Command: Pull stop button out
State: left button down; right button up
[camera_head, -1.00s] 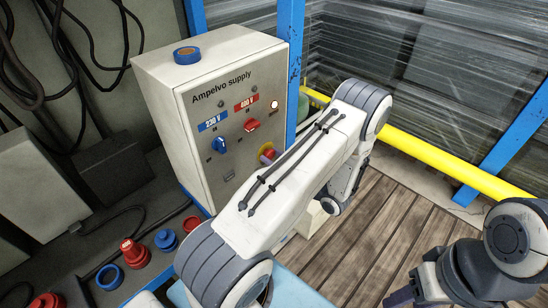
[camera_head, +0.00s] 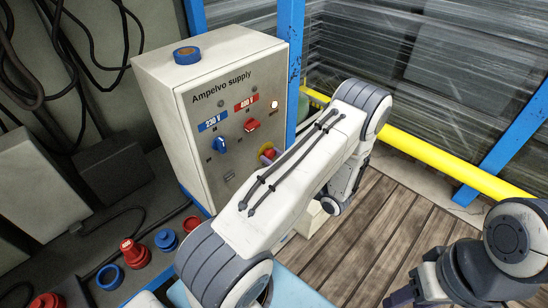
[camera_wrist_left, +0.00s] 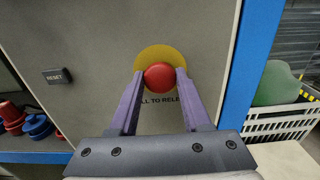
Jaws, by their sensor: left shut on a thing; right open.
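The red stop button (camera_wrist_left: 160,76) sits on a round yellow plate (camera_wrist_left: 149,56) on the grey front of the supply cabinet (camera_head: 205,165). My left gripper (camera_wrist_left: 160,80) has its two purple fingers on either side of the button, shut on it. In the head view the red button (camera_head: 269,153) shows at the edge of my left arm, which hides most of that gripper. Lettering under the button is partly covered by the fingers. My right gripper (camera_head: 400,297) is low at the right, open and away from the cabinet, only partly in view.
A blue tape roll (camera_head: 187,55) lies on top. Red and blue plugs stand at lower left. A blue post and yellow rail (camera_head: 440,160) are to the right.

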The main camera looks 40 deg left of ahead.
pick_arm(q)
jog(key=shift+d, duration=0.6)
jog(key=shift+c, duration=1.7)
grip_release()
jog(key=d+b, duration=0.1)
jog(key=d, duration=0.9)
jog(key=shift+s+d, duration=0.25)
jog(key=shift+s, duration=0.2)
